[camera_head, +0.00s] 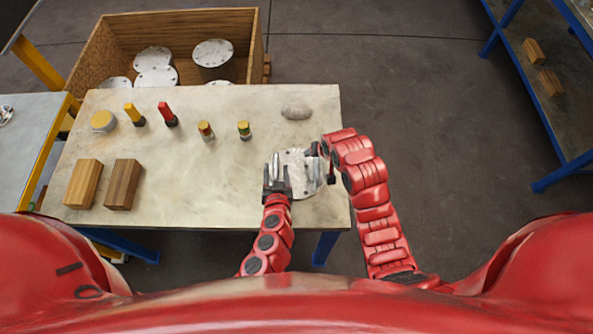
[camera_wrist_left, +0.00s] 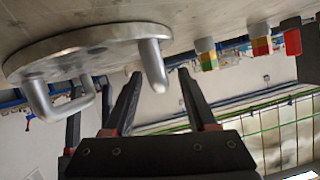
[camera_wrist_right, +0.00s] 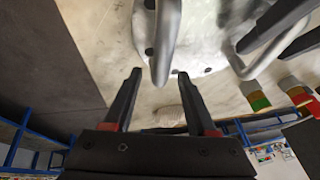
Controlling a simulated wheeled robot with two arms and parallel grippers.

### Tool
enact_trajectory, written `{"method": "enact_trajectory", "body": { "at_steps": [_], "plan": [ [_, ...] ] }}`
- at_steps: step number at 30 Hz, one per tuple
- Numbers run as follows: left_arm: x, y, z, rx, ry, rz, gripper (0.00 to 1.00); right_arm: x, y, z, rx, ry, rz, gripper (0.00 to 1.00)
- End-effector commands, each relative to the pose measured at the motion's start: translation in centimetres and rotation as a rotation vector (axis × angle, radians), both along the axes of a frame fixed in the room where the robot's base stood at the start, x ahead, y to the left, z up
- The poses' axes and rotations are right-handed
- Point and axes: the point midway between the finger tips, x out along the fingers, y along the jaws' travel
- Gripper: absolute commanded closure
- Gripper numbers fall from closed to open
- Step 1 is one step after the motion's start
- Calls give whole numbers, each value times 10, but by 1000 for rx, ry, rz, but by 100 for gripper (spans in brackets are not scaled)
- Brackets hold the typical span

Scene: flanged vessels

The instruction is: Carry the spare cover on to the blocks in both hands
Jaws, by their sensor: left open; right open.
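The spare cover (camera_head: 301,181) is a round grey metal plate with two bar handles. It lies near the right end of the table. My left gripper (camera_head: 277,176) is open at the cover's left side. In the left wrist view one handle (camera_wrist_left: 153,66) stands between the open fingertips (camera_wrist_left: 160,76); contact cannot be told. My right gripper (camera_head: 326,160) is open at the cover's right side. In the right wrist view the other handle (camera_wrist_right: 165,45) comes down between its open fingertips (camera_wrist_right: 158,75). The two wooden blocks (camera_head: 83,184) (camera_head: 123,185) stand side by side at the table's left end.
The table (camera_head: 190,185) is bare between blocks and cover. Along its back stand a yellow-topped tin (camera_head: 103,121), yellow (camera_head: 134,114) and red (camera_head: 167,114) items, two small banded pieces (camera_head: 205,130) (camera_head: 244,130) and a grey lump (camera_head: 295,112). A wooden crate (camera_head: 85,50) holding several discs stands behind.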

Motion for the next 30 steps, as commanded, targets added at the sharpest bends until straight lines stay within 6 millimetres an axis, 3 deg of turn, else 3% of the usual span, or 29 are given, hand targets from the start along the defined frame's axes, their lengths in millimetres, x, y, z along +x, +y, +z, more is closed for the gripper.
{"method": "enact_trajectory", "body": {
  "at_steps": [12, 22, 30],
  "plan": [
    [6, 1, -2, -1, 1, 1, 43, 3, 1, -6, 0, -2, -1, 43],
    [6, 1, -2, -1, 1, 1, 100, 3, 1, -6, 0, -2, -1, 100],
    [6, 1, -3, -1, 1, 1, 100, 3, 1, -6, 0, -2, -1, 100]
  ]
}}
